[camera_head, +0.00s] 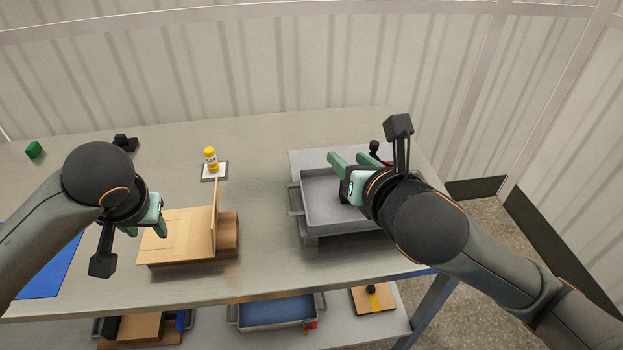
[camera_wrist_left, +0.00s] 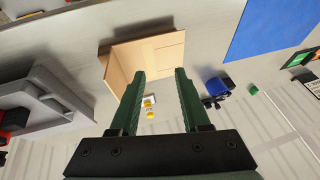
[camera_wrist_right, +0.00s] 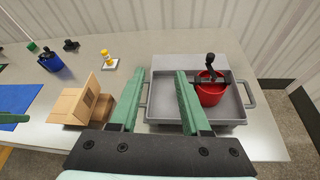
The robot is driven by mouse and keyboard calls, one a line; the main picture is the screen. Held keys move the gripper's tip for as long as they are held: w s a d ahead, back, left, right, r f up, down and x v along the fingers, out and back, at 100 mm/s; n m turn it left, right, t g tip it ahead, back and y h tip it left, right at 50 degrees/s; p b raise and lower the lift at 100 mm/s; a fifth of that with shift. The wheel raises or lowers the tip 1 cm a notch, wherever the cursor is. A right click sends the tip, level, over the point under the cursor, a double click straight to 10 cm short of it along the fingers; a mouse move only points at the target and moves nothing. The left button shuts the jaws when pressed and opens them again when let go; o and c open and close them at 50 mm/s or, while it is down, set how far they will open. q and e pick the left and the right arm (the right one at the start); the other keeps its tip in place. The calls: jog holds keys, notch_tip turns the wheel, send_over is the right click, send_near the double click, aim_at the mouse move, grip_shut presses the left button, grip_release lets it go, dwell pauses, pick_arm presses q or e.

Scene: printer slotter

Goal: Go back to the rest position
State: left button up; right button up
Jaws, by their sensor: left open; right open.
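My left gripper (camera_head: 150,222) is open and empty, above the table at the left edge of a cardboard box (camera_head: 180,236). In the left wrist view the box (camera_wrist_left: 145,60) shows beyond the spread green fingers (camera_wrist_left: 157,88). My right gripper (camera_head: 348,172) is open and empty over the grey tray (camera_head: 308,222) on the right of the table. In the right wrist view a red object with a black handle (camera_wrist_right: 210,95) sits in the tray (camera_wrist_right: 165,118), to the right of the fingers (camera_wrist_right: 158,88); the right arm mostly hides it in the head view.
A yellow bottle (camera_head: 210,157) stands on a small white pad at the back. A blue mat (camera_head: 48,272), a black item (camera_head: 125,143) and a green block (camera_head: 35,149) are at left. A lower shelf holds a blue bin (camera_head: 275,312). The table middle (camera_head: 262,190) is clear.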

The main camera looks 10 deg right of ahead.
dwell(0.5)
